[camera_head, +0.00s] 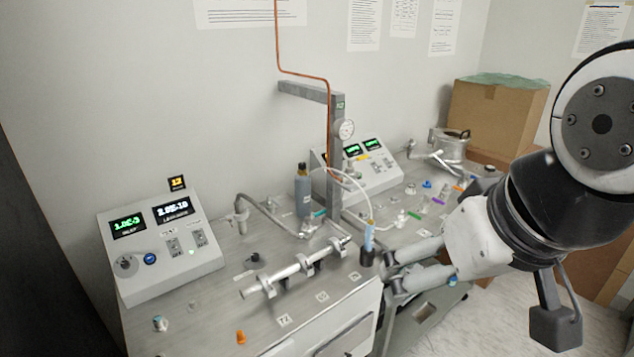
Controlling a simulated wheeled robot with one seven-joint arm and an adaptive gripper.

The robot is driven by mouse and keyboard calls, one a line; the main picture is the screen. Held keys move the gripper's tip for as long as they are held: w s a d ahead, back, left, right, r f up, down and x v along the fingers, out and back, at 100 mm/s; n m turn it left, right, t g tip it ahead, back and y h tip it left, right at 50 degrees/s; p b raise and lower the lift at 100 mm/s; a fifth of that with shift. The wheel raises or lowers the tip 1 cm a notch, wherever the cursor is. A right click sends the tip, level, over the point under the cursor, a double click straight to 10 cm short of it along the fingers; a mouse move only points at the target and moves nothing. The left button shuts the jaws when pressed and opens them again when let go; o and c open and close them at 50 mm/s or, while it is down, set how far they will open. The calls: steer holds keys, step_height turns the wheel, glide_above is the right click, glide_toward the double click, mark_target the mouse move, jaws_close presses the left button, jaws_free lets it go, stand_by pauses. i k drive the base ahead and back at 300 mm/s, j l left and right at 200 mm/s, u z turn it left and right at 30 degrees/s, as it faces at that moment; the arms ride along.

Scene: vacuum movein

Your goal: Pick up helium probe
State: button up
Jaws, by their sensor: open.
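The helium probe appears to be the slim light-blue piece (368,237) standing upright in a small black holder (366,258) near the bench's front right corner. A pale hose loops from the post area toward its top. My gripper (392,271) reaches in from the right, with its two grey fingers spread apart and nothing between them. The fingertips are just right of the holder and a little lower than the probe; whether they touch the holder I cannot tell.
The bench (210,335) carries a clamped metal tube (290,270), a display console (160,245), a dark bottle (303,190) and a grey post (335,150) with a gauge. Small coloured parts lie behind the gripper. A cardboard box (495,118) stands at the back right.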

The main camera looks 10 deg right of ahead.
mark_target(370, 224)
steer(key=z, duration=0.2)
steer(key=i+l+u, duration=0.45)
steer(key=l, duration=0.3)
steer(key=i+l+u, duration=0.1)
steer(key=l+u, duration=0.15)
steer(key=l, duration=0.15)
steer(key=i+l+u, duration=0.2)
steer(key=l, duration=0.2)
steer(key=l+u, duration=0.25)
steer(key=l, duration=0.2)
